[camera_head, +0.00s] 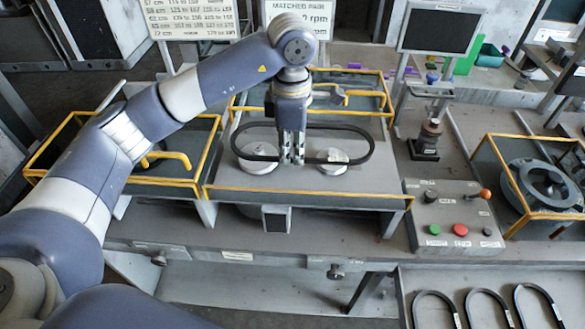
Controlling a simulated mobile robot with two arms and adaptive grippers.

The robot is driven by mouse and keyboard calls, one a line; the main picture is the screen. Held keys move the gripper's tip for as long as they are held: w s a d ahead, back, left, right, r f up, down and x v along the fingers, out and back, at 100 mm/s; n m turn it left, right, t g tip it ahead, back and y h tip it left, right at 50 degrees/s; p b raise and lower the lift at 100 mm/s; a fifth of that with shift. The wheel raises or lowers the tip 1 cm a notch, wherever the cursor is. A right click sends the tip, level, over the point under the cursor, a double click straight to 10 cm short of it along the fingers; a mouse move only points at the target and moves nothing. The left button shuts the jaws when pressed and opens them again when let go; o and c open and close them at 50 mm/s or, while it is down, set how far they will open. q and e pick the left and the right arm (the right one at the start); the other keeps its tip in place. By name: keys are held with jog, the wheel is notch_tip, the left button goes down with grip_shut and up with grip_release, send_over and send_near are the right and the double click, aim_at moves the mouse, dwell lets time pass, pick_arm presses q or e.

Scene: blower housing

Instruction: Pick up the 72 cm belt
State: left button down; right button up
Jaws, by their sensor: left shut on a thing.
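A black oval belt (361,137) is at the middle of the bench, around or just over two white round pulleys, the left one (258,163) and the right one (333,167). I cannot tell whether it rests on them or hangs slightly above. My left gripper (292,156) points down between the pulleys and is shut on the belt's near strand. The belt's length is not readable on it. Three more black belts, left (436,293), middle (487,292) and right (536,288), lie in the tray at the lower right. My right gripper is not in view.
Yellow-edged guard frames (212,150) stand around the pulley station. A control box (452,215) with coloured buttons and an orange-knobbed lever is to the right. A grey ring-shaped housing (545,184) sits farther right. A length chart (190,15) and a monitor (440,28) stand behind.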

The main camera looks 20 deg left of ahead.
pick_arm(q)
notch_tip(320, 180, up, 4)
jog(key=shift+f, duration=0.25)
jog(key=shift+r, duration=0.4)
notch_tip(320, 180, up, 5)
jog(key=p, duration=0.3)
jog(key=shift+f, duration=0.2)
